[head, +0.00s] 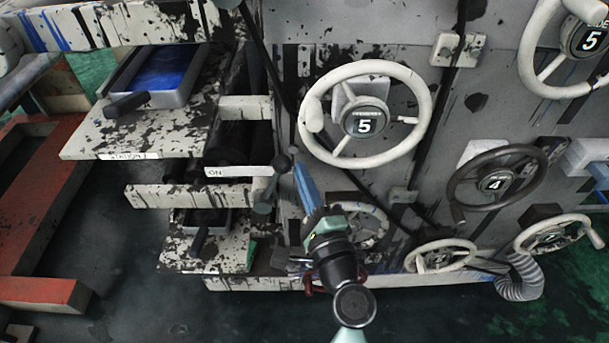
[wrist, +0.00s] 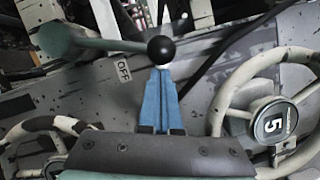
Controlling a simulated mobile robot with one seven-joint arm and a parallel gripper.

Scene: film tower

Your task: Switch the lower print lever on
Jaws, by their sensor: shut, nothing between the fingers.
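A print lever with a black ball knob (head: 283,161) stands on the machine front, its grey-green arm (head: 270,188) rising from a pivot below left. In the wrist view the knob (wrist: 161,49) is right at my fingertips, and the lever's arm (wrist: 105,44) runs left from it. An OFF label (wrist: 123,71) is close to the knob. An ON label (head: 225,171) is on the rail left of the lever. My gripper (head: 298,166) is shut, its blue fingers together, with nothing between them. Its tips (wrist: 161,70) are beside the knob; I cannot tell whether they touch it.
A large white handwheel (head: 425,112) is right of my gripper, with a dark handwheel (head: 542,160) farther right. Smaller wheels sit low. A tray with blue (head: 182,97) and a shelf (head: 80,148) jut out at left. Dark open floor (head: 110,250) lies at lower left.

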